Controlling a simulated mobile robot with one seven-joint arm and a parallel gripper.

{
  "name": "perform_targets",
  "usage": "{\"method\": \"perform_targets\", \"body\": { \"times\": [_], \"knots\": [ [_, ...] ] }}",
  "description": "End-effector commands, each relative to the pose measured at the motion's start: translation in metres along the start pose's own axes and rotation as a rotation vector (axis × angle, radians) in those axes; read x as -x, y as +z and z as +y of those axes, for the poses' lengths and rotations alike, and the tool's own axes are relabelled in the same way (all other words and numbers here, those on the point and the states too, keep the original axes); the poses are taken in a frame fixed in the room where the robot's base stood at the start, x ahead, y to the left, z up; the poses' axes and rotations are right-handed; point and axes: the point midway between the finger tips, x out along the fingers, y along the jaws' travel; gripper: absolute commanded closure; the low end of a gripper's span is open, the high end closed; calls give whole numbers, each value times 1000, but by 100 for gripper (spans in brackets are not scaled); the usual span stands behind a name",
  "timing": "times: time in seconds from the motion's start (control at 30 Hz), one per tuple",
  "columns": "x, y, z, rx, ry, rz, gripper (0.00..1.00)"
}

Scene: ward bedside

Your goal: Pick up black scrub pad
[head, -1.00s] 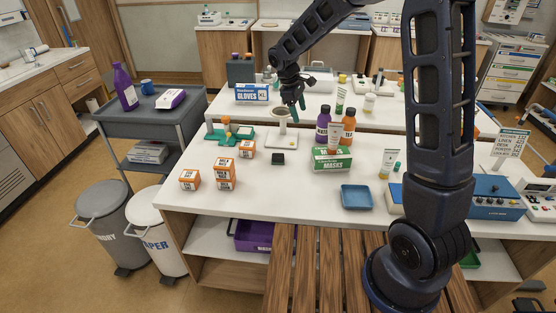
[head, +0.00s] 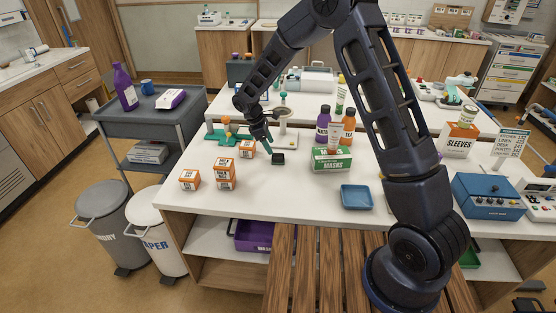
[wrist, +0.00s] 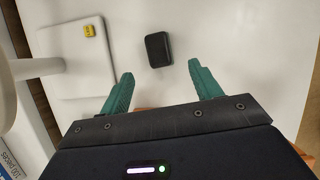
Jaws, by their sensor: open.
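The black scrub pad (head: 278,158) is a small dark block lying flat on the white table in the head view. My gripper (head: 268,146) hangs above the table just to the upper left of the pad in the head view. In the wrist view its two teal fingers (wrist: 162,78) are spread apart with nothing between them. The gripper is open and does not touch the pad.
Orange-and-white boxes (head: 225,174) stand left of the pad. A green masks box (head: 331,160) and bottles (head: 323,124) stand to its right. A stand with a white base (wrist: 76,58) is close at left, bearing a yellow block (wrist: 89,31). A blue tray (head: 356,197) lies nearer.

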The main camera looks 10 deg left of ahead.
Motion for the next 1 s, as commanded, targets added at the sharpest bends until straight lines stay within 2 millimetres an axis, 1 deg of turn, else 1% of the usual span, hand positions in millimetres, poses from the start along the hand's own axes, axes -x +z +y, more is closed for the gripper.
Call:
{"method": "perform_targets", "body": {
  "times": [0.03,0.1,0.27,0.37,0.63,0.73,0.9,0.97,1.0],
  "knots": [
    [-8,0,0,0,-2,-2,36],
    [-16,0,0,0,-2,-1,36],
    [-24,0,0,-1,-1,0,36],
    [-32,0,0,0,-1,0,36],
    [-67,0,0,-1,-1,-1,36],
    [-72,0,0,-1,-1,-1,36],
    [-72,0,0,-1,-1,0,36],
    [-72,0,0,-1,-1,0,46],
    [-72,0,0,-1,-1,0,54]
  ]
}}
